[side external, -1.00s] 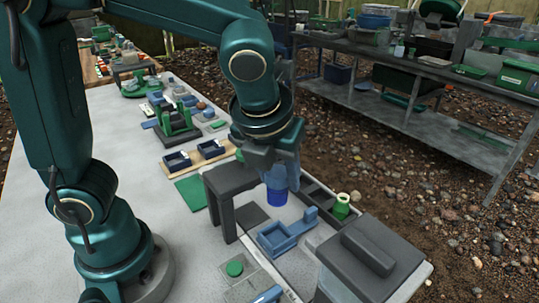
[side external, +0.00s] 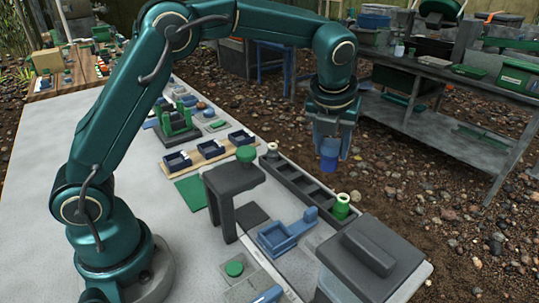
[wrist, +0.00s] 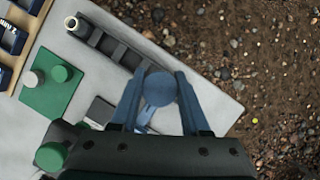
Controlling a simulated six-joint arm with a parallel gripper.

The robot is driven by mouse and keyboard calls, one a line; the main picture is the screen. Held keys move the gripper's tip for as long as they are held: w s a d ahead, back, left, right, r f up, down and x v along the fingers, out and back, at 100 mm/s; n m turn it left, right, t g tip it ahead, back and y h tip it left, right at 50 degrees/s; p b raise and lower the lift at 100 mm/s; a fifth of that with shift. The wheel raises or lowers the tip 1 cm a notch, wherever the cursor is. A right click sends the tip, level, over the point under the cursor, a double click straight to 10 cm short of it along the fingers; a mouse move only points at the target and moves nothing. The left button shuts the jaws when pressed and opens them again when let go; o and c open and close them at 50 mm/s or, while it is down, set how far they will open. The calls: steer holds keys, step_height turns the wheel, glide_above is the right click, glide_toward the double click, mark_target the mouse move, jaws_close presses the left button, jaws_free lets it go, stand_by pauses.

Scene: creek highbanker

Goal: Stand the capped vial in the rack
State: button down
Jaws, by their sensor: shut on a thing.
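My gripper (side external: 331,150) is shut on the blue capped vial (side external: 329,163), which hangs roughly upright below the fingers, well above the table. In the wrist view the vial's round blue top (wrist: 160,88) shows between the two fingers (wrist: 158,100). The rack (side external: 298,182) is a long dark strip of square compartments along the table's right edge; it also shows in the wrist view (wrist: 112,46). A green vial (side external: 341,208) stands in its near end and a pale-topped vial (side external: 272,152) in its far end. The middle compartments look empty. The held vial is apart from the rack.
A dark stand (side external: 232,178) with a green knob on top is left of the rack. A blue cradle (side external: 278,237) and a dark grey box (side external: 372,255) lie in front. A wooden tray with blue holders (side external: 208,153) and a green mat (side external: 191,193) are farther left.

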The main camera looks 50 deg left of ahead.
mark_target(325, 168)
steer(key=shift+a+f, duration=0.25)
steer(key=shift+f, duration=0.25)
steer(key=shift+a+f, duration=0.25)
steer(key=shift+f, duration=1.95)
steer(key=shift+f, duration=0.1)
steer(key=shift+f, duration=0.65)
steer(key=shift+f, duration=0.15)
steer(key=shift+f, duration=0.45)
steer(key=shift+f, duration=0.7)
steer(key=shift+c, duration=1.5)
jaws_free()
